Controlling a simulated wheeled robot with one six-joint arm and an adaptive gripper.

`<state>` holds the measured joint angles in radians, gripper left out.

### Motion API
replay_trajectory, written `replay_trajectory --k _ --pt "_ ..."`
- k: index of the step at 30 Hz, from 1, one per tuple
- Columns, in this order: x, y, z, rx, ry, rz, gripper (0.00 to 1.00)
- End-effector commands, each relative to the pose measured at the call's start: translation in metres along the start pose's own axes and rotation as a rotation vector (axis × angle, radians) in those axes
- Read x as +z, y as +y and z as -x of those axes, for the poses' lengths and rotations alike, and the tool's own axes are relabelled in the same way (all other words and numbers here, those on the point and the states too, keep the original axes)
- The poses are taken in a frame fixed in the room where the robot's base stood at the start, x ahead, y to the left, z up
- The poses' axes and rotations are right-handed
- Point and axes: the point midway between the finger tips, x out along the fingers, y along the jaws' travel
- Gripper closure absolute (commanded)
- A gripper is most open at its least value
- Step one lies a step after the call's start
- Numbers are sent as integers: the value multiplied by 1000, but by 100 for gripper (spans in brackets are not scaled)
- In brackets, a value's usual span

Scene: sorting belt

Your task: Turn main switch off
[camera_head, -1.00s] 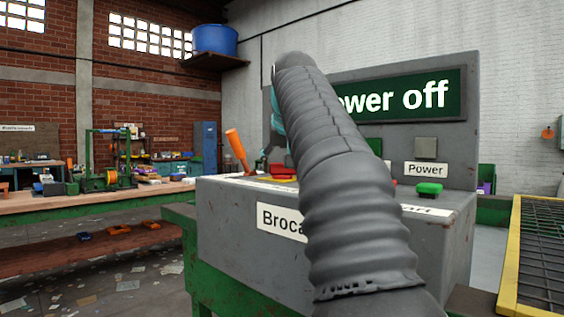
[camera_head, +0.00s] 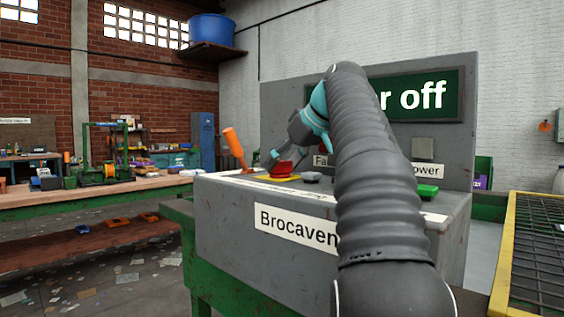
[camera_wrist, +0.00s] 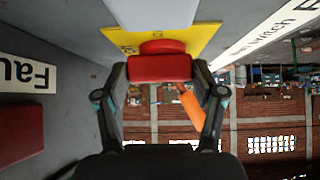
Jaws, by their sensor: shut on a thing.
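The main switch is a red knob (camera_head: 283,168) on a yellow plate (camera_head: 262,178) on top of the grey control box (camera_head: 230,210). In the wrist view the red knob (camera_wrist: 160,68) sits between my fingers, with the yellow plate (camera_wrist: 206,36) behind it. My gripper (camera_head: 279,158) reaches down to the knob and is shut on it; it also shows in the wrist view (camera_wrist: 160,80). The green display (camera_head: 420,95) ends in "er off"; my arm hides its beginning.
An orange lever (camera_head: 235,146) stands just left of the switch. A green button (camera_head: 424,191) and a grey button (camera_head: 311,177) are on the box top to the right. A yellow-framed grate (camera_head: 502,265) is at the far right.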

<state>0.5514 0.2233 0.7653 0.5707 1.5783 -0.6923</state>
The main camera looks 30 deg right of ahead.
Motion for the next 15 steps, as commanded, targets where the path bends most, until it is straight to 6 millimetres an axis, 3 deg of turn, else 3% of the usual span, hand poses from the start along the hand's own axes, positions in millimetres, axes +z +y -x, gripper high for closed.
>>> replay_trajectory --k 15 --pt "-1 -1 0 -34 2 35 66"
